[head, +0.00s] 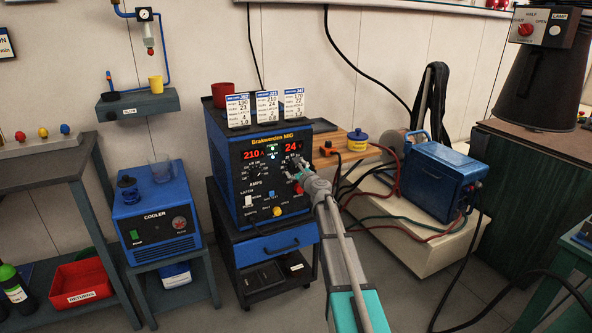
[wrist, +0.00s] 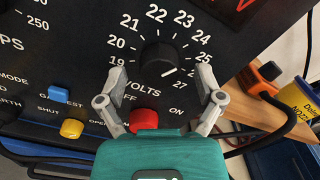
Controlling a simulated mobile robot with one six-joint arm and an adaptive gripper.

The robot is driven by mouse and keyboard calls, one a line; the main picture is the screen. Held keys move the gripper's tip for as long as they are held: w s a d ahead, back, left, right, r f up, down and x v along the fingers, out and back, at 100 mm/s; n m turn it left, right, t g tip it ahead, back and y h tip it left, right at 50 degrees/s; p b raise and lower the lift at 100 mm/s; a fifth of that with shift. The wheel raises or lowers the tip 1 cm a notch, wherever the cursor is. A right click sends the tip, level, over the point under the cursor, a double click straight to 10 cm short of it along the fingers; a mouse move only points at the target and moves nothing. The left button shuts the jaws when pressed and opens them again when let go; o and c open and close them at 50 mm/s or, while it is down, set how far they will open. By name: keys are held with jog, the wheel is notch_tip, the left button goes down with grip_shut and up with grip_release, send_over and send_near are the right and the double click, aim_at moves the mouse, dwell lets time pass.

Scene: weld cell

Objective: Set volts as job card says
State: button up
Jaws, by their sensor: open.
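The blue welder (head: 222,165), marked MIG, has a black front panel with red displays reading 210 and 24. Its black VOLTS knob (wrist: 158,56) sits inside a scale from 19 to 27. A pale mark on the knob faces lower right, near the 27 side. My gripper (head: 294,172) is open at the panel. In the wrist view its fingers (wrist: 161,82) stand either side of the knob's lower part, with a gap; contact is not visible. Three job cards stand on the welder: left card (head: 238,110), middle card (head: 267,107), right card (head: 294,103). Their volts lines seem to read 23, 24 and 22.
A red button (wrist: 144,120) lies just below the knob, between the fingers. A blue switch (wrist: 58,94) and yellow knob (wrist: 72,128) are at lower left. A wooden shelf (head: 335,150) with an orange clamp adjoins the welder. A cooler (head: 157,215) stands left.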

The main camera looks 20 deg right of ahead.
jog(key=s+d, duration=0.1)
jog(key=s, duration=1.1)
jog(key=shift+d, duration=0.3)
jog(key=shift+a, duration=0.1)
